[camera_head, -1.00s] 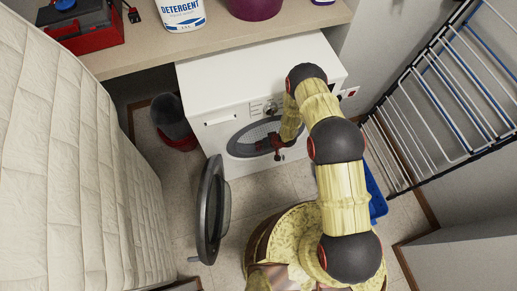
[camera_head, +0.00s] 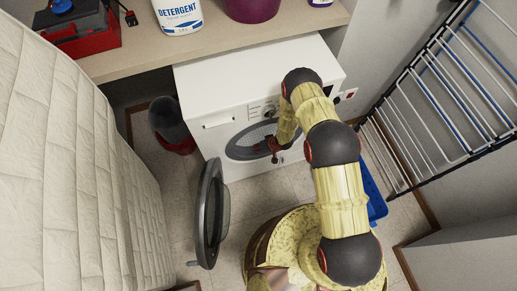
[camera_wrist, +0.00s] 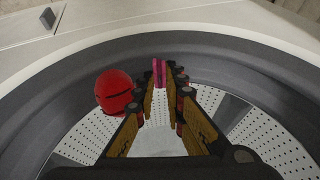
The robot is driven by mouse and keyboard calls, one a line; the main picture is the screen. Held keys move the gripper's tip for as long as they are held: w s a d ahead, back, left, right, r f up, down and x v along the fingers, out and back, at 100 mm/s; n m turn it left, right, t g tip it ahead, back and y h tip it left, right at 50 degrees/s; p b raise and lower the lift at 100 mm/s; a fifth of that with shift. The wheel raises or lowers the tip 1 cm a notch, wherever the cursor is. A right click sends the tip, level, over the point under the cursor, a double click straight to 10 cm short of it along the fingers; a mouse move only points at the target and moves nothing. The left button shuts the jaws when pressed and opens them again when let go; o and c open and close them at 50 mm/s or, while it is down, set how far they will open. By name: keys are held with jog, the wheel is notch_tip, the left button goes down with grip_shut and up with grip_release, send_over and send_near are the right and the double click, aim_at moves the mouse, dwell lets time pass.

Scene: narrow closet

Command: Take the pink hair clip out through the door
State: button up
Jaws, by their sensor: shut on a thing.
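The pink hair clip (camera_wrist: 160,72) is pinched between the fingertips of my gripper (camera_wrist: 159,75) in the wrist view. My gripper also shows in the head view (camera_head: 274,150), at the round opening of the white washing machine (camera_head: 228,92). The clip cannot be made out in the head view. The machine's round door (camera_head: 211,215) stands swung open to the left. In the wrist view, the grey rim (camera_wrist: 240,62) of the opening curves around the fingers, with the perforated drum (camera_wrist: 272,140) beyond.
A red round object (camera_wrist: 113,92) lies left of my fingers in the wrist view. A padded mattress (camera_head: 70,170) stands at the left and a drying rack (camera_head: 440,100) at the right. A dark bin (camera_head: 168,118) is left of the machine. Floor shows between the mattress and door.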

jog(key=shift+r, duration=0.55)
notch_tip(320, 180, up, 2)
jog(key=shift+s+r+p, duration=0.15)
jog(key=shift+r+p, duration=0.1)
jog(key=shift+p, duration=0.7)
jog(key=s+d+r+p, duration=0.2)
jog(key=s+r, duration=0.2)
jog(key=s, duration=0.2)
jog(key=s+d+r+p, duration=0.1)
jog(key=s+r+p, duration=0.2)
jog(key=s+r, duration=0.2)
jog(key=shift+s+d, duration=0.35)
jog(key=shift+s, duration=0.8)
jog(key=shift+m, duration=0.3)
